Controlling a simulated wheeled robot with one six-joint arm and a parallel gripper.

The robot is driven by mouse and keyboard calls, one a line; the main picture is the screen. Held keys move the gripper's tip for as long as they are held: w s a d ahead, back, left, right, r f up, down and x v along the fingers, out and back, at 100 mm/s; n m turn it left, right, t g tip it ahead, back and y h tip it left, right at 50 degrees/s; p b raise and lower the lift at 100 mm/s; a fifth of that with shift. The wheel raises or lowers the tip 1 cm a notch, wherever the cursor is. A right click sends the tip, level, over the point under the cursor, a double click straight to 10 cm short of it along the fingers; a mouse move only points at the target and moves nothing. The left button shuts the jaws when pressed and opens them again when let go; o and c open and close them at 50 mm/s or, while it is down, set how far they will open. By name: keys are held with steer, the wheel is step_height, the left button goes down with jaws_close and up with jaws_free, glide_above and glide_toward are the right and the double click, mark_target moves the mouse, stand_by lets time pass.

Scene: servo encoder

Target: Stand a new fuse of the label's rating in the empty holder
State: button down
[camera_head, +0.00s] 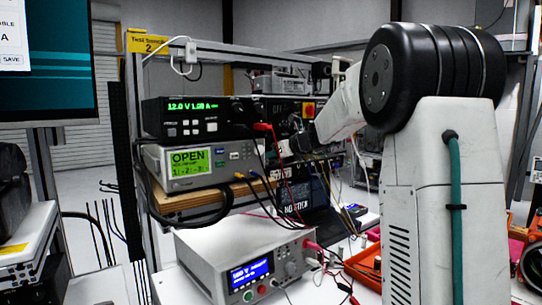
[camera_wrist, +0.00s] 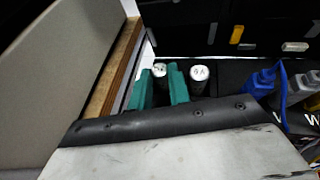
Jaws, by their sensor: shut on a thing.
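My gripper (camera_wrist: 161,76) shows in the wrist view with two green fingers. It is shut on a dark fuse with a white top (camera_wrist: 159,69); the marking on that top is too small to read. A second white-topped dark fuse (camera_wrist: 199,74) stands just right of the right finger, apart from it; its marking ends in "A". The fuses' lower ends are hidden behind my wrist housing, so I cannot tell what they stand in. In the head view my gripper is small and dark (camera_head: 301,142) at the bench rack. The empty holder and the rating label cannot be made out.
A power supply (camera_head: 198,118) sits above a meter reading OPEN (camera_head: 191,159) on a wooden shelf (camera_head: 205,200). A white tester (camera_head: 237,265) stands in front, with loose leads. Blue plugs (camera_wrist: 262,82) and cables crowd the wrist view's right. An orange tray (camera_head: 365,265) is at lower right.

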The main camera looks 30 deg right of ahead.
steer(key=c, duration=1.3)
jaws_free()
steer(key=shift+s+d+r, duration=0.1)
steer(key=shift+s+r, duration=0.05)
steer(key=shift+r, duration=0.05)
steer(key=v, duration=1.1)
steer(key=shift+s, duration=0.3)
